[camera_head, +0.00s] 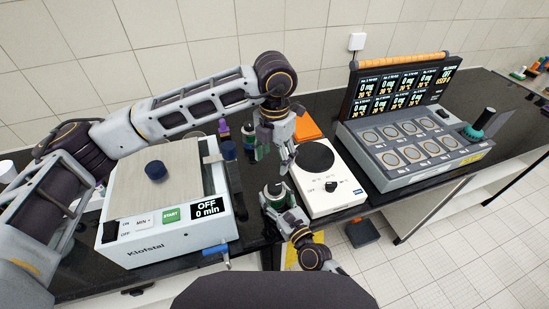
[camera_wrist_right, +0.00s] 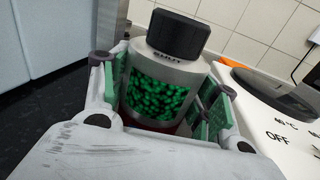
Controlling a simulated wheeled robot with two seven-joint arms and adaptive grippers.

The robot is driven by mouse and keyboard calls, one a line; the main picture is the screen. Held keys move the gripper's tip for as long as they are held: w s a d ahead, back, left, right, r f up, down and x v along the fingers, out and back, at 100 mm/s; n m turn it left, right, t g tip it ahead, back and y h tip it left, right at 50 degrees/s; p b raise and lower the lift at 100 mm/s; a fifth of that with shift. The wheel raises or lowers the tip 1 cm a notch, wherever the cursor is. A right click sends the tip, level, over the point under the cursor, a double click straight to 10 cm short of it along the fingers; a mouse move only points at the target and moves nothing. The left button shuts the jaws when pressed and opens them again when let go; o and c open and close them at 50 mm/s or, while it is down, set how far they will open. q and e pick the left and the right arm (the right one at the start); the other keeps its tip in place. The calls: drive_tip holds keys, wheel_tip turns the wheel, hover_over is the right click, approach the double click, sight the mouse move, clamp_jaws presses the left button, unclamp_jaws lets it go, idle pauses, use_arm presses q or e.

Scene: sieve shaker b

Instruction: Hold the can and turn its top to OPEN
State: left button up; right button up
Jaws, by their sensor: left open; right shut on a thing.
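The can (camera_wrist_right: 165,75) is a grey cylinder with a black ribbed top (camera_wrist_right: 178,35) and a window full of green granules. The word SHUT shows on its body just under the top. In the head view the can (camera_head: 274,190) stands near the front edge of the bench, its top facing up. My right gripper (camera_wrist_right: 163,100) is shut around the can's body, one padded finger on each side. My left gripper (camera_head: 277,156) is open and empty, pointing down above and slightly behind the can, apart from its top.
A white hotplate (camera_head: 325,195) stands close right of the can. A white boxy machine (camera_head: 165,235) with a START button is at left. Small bottles (camera_head: 224,128) and an orange item (camera_head: 306,130) are behind. A grey multi-position device (camera_head: 410,150) is at right.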

idle(0.3)
drive_tip(key=o, duration=1.4)
drive_tip(key=shift+s+d, duration=0.1)
drive_tip(key=shift+v, duration=5.85)
